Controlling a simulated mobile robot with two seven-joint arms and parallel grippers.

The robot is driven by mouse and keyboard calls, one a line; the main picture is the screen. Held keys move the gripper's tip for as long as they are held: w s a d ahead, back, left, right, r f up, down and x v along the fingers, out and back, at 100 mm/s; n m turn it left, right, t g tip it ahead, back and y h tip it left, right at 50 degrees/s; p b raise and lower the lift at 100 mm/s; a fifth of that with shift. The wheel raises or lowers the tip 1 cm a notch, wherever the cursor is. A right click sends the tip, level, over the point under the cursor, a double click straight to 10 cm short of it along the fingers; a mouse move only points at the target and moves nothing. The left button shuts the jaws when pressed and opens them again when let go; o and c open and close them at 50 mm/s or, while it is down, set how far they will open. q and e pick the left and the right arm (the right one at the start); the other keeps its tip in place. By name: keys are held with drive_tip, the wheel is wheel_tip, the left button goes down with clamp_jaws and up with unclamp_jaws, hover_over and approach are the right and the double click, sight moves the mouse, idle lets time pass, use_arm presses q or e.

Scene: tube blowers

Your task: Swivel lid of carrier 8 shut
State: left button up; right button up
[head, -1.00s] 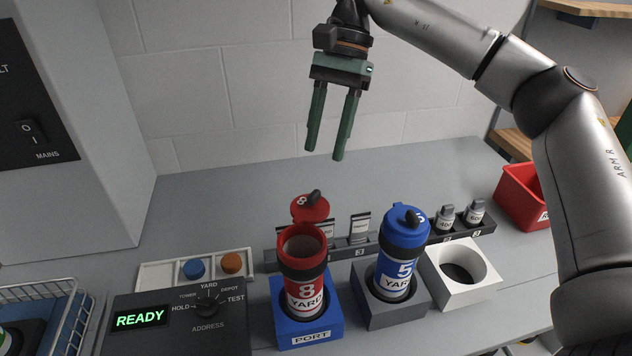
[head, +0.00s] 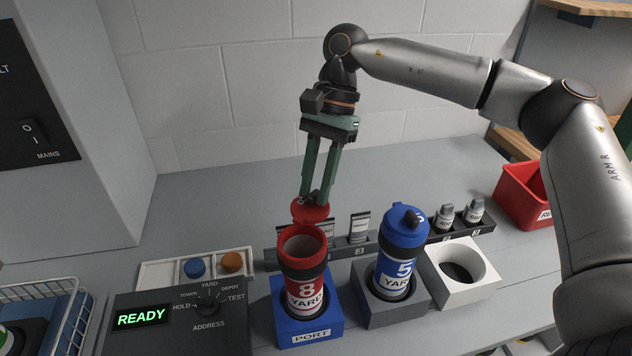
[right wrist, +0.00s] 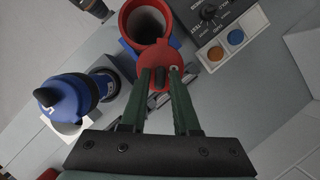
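Red carrier 8 (head: 304,280) stands upright in the blue port block (head: 310,338). Its red lid (head: 309,213) is swung to the back, and the mouth is uncovered. In the right wrist view the lid (right wrist: 160,58) lies beside the open mouth of the carrier (right wrist: 143,22). My right gripper (head: 315,201) points down over the lid, fingers apart. In the right wrist view the lid's dark knob (right wrist: 159,78) sits between the fingertips, with a gap seeming to show on each side. In the head view the fingers hide the knob. My left gripper is not in view.
Blue carrier 5 (head: 401,255), lid closed, stands in a grey block (head: 390,312) just right of carrier 8. A white holder (head: 470,283) is beyond it. Tag holders (head: 345,240) stand behind. The control box (head: 185,325) reads READY at the left.

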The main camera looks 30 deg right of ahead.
clamp_jaws()
idle(0.4)
